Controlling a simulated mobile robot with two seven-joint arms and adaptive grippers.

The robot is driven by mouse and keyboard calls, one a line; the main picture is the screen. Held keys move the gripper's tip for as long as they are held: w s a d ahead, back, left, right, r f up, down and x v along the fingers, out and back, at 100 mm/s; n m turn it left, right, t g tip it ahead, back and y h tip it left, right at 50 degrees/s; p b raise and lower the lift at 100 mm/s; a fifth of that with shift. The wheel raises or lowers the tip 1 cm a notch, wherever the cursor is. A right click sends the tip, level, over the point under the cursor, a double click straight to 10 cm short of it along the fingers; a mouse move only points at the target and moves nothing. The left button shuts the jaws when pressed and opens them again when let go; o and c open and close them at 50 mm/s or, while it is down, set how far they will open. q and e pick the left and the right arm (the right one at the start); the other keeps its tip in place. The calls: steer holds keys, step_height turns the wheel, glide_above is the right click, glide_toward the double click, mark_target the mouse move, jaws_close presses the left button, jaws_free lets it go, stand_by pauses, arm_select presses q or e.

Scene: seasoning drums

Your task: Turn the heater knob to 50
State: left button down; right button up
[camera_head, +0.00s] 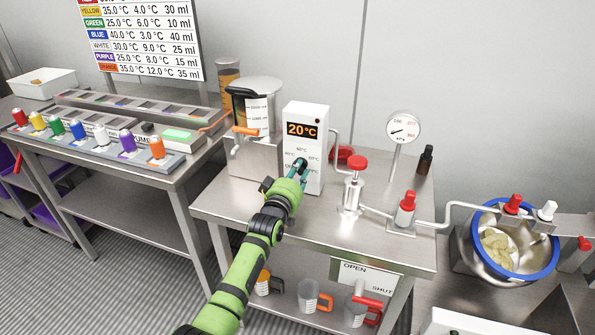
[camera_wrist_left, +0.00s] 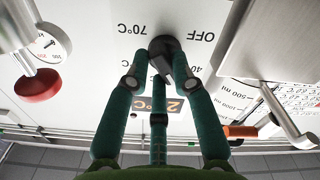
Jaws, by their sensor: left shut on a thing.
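The heater is a white upright box (camera_head: 307,119) on the steel table in the head view. Its orange display (camera_head: 302,130) reads 20°C. My left gripper (camera_head: 299,168) is at the lower front of this box. The dial marks OFF, 40 and 70°C show around the knob there, upside down. In the head view the fingers hide most of the knob. My right gripper is in neither view.
A steel tank with a clear beaker (camera_head: 259,103) stands left of the heater. A red-topped valve (camera_head: 356,164), a pressure gauge (camera_head: 403,129) and piping stand to the right. A blue-rimmed bowl (camera_head: 504,272) is further right. Several coloured drums line the left bench.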

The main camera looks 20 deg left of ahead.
arm_select(q)
steer(key=m, duration=0.6)
steer(key=shift+f+m, duration=0.1)
steer(key=shift+m, duration=0.2)
stand_by(0.4)
steer(key=c, duration=1)
jaws_free()
steer(key=shift+c, duration=0.2)
steer(key=shift+s, duration=0.1)
steer(key=s, duration=1.2)
steer(key=shift+a, duration=0.2)
